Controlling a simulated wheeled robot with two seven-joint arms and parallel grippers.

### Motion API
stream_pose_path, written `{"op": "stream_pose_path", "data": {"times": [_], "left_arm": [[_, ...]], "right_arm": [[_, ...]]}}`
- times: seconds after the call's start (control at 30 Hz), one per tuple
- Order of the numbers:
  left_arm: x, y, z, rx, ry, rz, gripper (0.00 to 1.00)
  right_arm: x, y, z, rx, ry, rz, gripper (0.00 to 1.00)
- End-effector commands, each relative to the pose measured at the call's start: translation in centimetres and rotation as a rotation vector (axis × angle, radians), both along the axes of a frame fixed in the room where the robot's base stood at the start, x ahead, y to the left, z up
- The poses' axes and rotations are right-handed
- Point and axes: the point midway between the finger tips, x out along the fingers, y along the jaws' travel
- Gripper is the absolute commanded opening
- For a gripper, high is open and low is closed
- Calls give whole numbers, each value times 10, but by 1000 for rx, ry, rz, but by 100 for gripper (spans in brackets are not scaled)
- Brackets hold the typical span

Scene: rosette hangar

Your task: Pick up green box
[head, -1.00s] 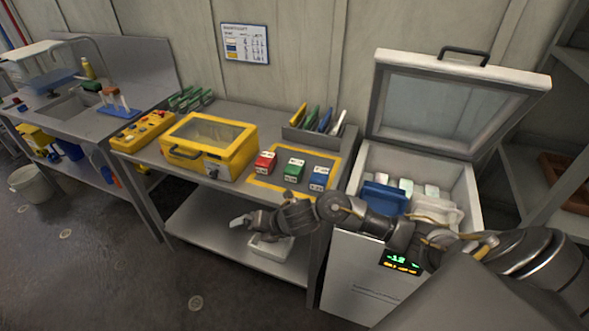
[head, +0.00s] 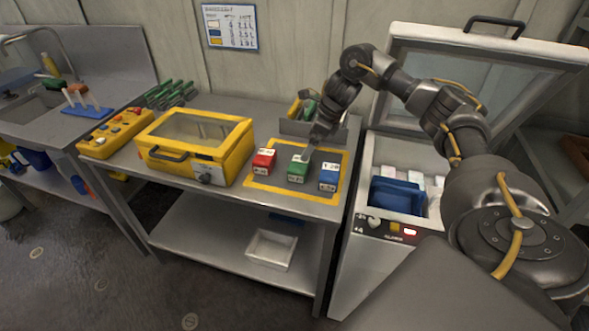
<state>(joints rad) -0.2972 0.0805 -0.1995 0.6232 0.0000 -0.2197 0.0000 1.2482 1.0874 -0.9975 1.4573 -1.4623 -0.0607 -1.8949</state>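The green box (head: 297,174) sits on the dark mat with a yellow border (head: 261,188), between the red box (head: 263,162) and the blue box (head: 328,178). My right gripper (head: 303,156) points down at the top of the green box from behind. Its pale fingertips overlap the box's upper edge in the picture. I cannot tell whether they touch it or how far apart they are. My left gripper is not in view.
A yellow case with a clear lid (head: 196,142) stands left of the mat. A rack of coloured items (head: 308,106) is behind it. An open chest freezer (head: 364,190) stands to the right. A white tray (head: 270,250) sits on the lower shelf.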

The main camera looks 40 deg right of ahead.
Motion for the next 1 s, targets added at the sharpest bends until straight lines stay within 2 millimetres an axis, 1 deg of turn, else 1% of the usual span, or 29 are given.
{"op": "stream_pose_path", "data": {"times": [0.03,0.1,0.2,0.4,0.57,0.67,0.73,0.87,1.0], "left_arm": [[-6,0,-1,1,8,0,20],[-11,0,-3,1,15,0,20],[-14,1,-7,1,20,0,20],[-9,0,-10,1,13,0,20],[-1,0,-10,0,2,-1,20],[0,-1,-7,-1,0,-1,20],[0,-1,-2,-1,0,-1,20],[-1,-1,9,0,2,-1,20],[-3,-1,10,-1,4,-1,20]], "right_arm": [[0,0,-2,0,1,-1,100],[1,1,-9,1,1,-4,100],[5,4,-26,1,4,-5,100],[15,11,-48,1,0,-4,100],[17,13,-52,1,-1,-3,100],[18,14,-54,1,1,-1,100],[20,16,-61,1,3,-1,100],[24,20,-80,2,5,-3,100],[30,24,-96,1,1,-3,100]]}}
